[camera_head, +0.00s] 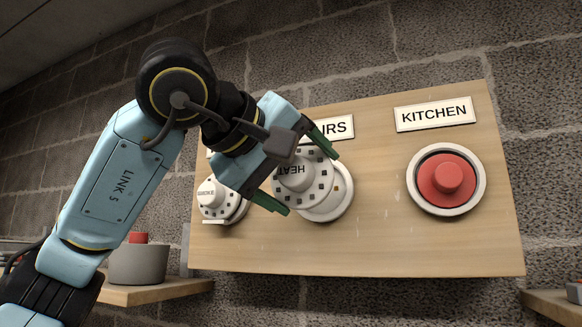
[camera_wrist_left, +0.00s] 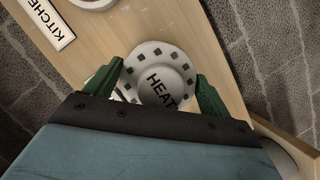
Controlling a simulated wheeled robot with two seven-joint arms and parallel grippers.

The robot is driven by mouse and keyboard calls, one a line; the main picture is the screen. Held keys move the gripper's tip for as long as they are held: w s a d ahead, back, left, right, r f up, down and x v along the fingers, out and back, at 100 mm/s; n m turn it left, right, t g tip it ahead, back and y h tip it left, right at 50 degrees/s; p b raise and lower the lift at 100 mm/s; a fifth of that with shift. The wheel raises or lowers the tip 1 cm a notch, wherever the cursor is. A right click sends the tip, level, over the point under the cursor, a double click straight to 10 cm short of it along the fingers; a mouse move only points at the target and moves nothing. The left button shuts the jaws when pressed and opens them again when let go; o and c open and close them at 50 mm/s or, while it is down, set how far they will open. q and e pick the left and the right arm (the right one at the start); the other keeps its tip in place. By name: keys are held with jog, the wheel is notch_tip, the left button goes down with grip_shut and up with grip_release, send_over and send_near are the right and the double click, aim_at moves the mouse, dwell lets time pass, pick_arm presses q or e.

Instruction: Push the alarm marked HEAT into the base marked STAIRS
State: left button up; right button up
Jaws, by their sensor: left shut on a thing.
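The white alarm marked HEAT (camera_head: 316,178) is in front of the wooden board, its lettering upside down in the head view. My left gripper (camera_head: 301,181) is shut on it, one green finger on each side. The alarm also shows between the fingers in the left wrist view (camera_wrist_left: 162,72). The base marked STAIRS (camera_head: 340,203) is a white ring on the board behind the alarm, mostly covered by it. The alarm looks offset up and left of the base. The STAIRS label (camera_head: 336,128) is partly hidden by my gripper. My right gripper is not in view.
A red alarm sits in the base under the KITCHEN label (camera_head: 435,113) at right. A white alarm (camera_head: 212,195) marked with small letters sits on the board's left. A grey pot (camera_head: 138,264) with a red thing stands on a shelf (camera_head: 160,291) at lower left.

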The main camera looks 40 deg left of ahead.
pick_arm(q)
jog(key=w, duration=0.2)
jog(key=shift+w+a, duration=0.35)
jog(key=shift+w+a+p, duration=0.15)
jog(key=shift+w+p, duration=0.2)
jog(key=shift+w, duration=0.3)
jog(key=shift+w+a+p, duration=0.15)
jog(key=shift+w+p, duration=0.15)
jog(key=shift+w, duration=0.3)
jog(key=shift+d+p, duration=0.1)
jog(key=shift+p, duration=0.25)
dwell(0.6)
jog(key=shift+w+a+p, duration=0.2)
jog(key=shift+w+p, duration=0.1)
jog(key=shift+w, duration=0.3)
dwell(1.1)
jog(key=shift+s+d, duration=0.1)
jog(key=shift+s, duration=0.05)
dwell(0.4)
